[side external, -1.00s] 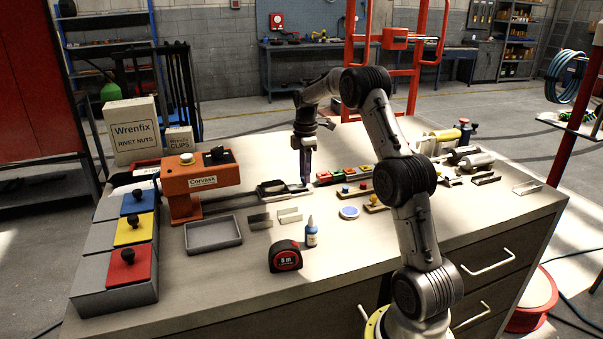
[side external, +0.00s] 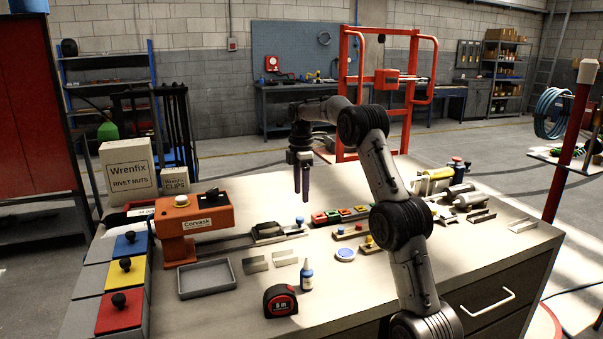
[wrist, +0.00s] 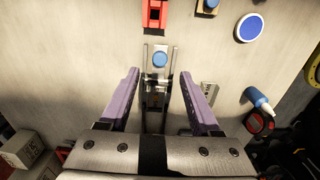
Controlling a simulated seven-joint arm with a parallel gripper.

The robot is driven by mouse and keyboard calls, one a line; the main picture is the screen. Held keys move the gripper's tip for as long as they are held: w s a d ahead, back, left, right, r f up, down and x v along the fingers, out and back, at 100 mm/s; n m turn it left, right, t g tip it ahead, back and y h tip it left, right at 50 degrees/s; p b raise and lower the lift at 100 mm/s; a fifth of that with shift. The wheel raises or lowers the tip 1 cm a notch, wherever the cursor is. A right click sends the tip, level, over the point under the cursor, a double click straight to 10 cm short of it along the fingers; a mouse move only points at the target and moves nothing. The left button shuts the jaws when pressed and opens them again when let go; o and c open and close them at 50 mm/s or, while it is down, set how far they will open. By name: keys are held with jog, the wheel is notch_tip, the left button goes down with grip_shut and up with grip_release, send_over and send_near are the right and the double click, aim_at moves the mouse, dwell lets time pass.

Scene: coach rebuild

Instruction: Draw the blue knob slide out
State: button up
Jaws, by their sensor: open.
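A small wooden block with a blue knob (side external: 341,230) sits on the bench, beside a similar block with a yellow knob (side external: 367,241). The blue-knobbed block (wrist: 208,5) is cut by the top edge of the wrist view. A metal slide carriage (side external: 267,231) lies on a rail to the right of the orange press. In the wrist view a round blue top (wrist: 160,59) shows on the rail, between and just beyond my fingertips. My gripper (side external: 301,197) is open and empty, pointing down above the rail's right end; it also shows in the wrist view (wrist: 160,78).
The orange press (side external: 195,215) stands left of the rail. A row of coloured parts (side external: 340,214) lies right of it. A blue disc (side external: 345,254), glue bottle (side external: 307,276), tape measure (side external: 280,300) and grey tray (side external: 207,279) stand in front.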

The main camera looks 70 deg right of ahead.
notch_tip(320, 180, up, 6)
jog(key=shift+f, duration=0.1)
dwell(0.5)
jog(key=a+r+n+t+h, duration=0.1)
jog(key=a+r, duration=0.5)
jog(key=a, duration=0.3)
jog(key=a+r+n+t, duration=0.1)
jog(key=a+r+n, duration=0.1)
jog(key=a+r, duration=0.5)
jog(key=s+a+f+m+t, duration=0.1)
jog(key=s+a+t, duration=0.1)
jog(key=s+a, duration=1)
jog(key=s+a+f+m, duration=0.2)
jog(key=s+f+m, duration=0.1)
jog(key=f, duration=0.2)
jog(key=s+a+f+m+t, duration=0.1)
jog(key=s+a+f+m, duration=0.2)
jog(key=f+m, duration=0.1)
jog(key=s+a+f+m+y, duration=0.1)
jog(key=s+a+f+m, duration=0.1)
jog(key=f, duration=0.4)
jog(key=shift+s+a+m+t, duration=0.35)
jog(key=shift+s+m, duration=0.4)
jog(key=shift+m, duration=0.25)
